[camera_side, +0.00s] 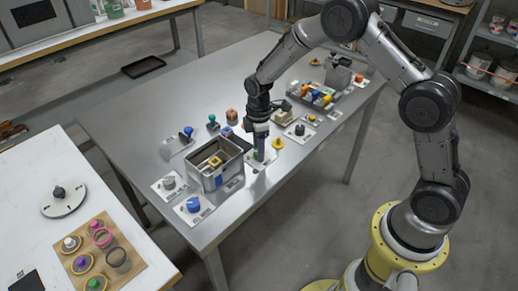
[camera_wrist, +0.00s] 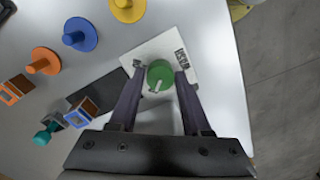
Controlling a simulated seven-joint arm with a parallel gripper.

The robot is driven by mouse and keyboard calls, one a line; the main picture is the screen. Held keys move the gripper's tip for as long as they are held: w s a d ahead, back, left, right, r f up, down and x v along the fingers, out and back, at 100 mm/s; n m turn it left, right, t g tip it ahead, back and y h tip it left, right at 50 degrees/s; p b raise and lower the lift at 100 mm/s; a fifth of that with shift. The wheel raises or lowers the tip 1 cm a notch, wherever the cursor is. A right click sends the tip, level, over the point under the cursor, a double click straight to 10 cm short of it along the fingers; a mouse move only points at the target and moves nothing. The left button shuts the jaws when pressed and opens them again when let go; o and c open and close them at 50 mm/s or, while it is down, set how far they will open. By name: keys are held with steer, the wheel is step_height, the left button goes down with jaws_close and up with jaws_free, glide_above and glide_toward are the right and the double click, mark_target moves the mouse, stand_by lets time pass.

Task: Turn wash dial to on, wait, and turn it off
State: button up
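A green dial (camera_wrist: 159,74) sits on a white plate (camera_wrist: 145,55) in the wrist view. A pale pointer mark on it points toward the bottom of that view, slightly left. The plate's print is too small to read, so I cannot tell whether this is the wash dial or which mark means on. My gripper (camera_wrist: 159,78) is open, with one finger on each side of the green dial and a visible gap to it. In the side view my gripper (camera_side: 259,147) points down over that plate, and the fingers partly hide the dial.
A metal bin (camera_side: 213,180) stands left of my gripper. A grey dial (camera_side: 168,182) and a blue dial (camera_side: 193,204) sit on plates near the table's left edge. A yellow peg (camera_side: 277,144) stands close on the right. A tray of colored blocks (camera_side: 318,97) lies farther back.

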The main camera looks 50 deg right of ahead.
steer(key=o, duration=0.3)
step_height(320, 180, up, 14)
stand_by(0.6)
steer(key=shift+f, duration=0.1)
